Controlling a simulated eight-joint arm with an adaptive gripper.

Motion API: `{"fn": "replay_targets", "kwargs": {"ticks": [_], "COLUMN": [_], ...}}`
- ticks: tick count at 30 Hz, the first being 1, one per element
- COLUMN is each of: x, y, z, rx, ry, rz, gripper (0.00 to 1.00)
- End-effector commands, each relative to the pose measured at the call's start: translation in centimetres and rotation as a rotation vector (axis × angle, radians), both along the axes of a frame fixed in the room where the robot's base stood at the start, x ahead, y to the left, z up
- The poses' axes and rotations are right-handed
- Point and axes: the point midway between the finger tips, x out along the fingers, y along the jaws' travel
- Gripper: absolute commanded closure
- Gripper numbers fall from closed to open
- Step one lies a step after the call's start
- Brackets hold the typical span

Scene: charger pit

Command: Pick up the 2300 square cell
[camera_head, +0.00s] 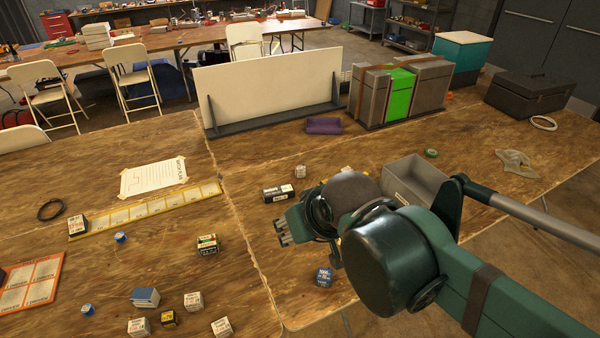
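Several small box-shaped cells lie on the wooden table, but their printing is too small to tell which is the 2300 square cell. Whitish cells lie at the front: one white cell (193,301), a second white cell (138,327) and a third white cell (222,327). A blue cell (324,277) lies just below my gripper (282,232). A white and orange cell (77,226) stands at the left end of a yellow strip. A pale cell (300,171) lies farther back. My gripper is above the table, partly hidden by my wrist; its opening is unclear.
A black box (278,193) and a dark green-red box (207,244) lie near my gripper. A grey bin (416,181) stands to the right. A white upright board (270,92) stands behind. The yellow strip (150,208) and orange cards (30,284) are left.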

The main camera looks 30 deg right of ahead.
Motion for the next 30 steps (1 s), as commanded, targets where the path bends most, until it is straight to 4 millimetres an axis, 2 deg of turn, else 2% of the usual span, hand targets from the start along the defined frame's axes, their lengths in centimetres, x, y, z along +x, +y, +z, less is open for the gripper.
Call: {"fn": "replay_targets", "kwargs": {"ticks": [9,11,22,30], "x": [0.0,0.0,0.1,1.6], "y": [0.0,0.0,0.0,-0.5], "z": [0.0,0.0,0.1,1.0], "rx": [0.000,0.000,0.001,0.018], "ry": [0.000,0.000,0.001,0.019], "rz": [0.000,0.000,-0.003,-0.045], "gripper": [0.60,0.65,0.65,0.65]}}
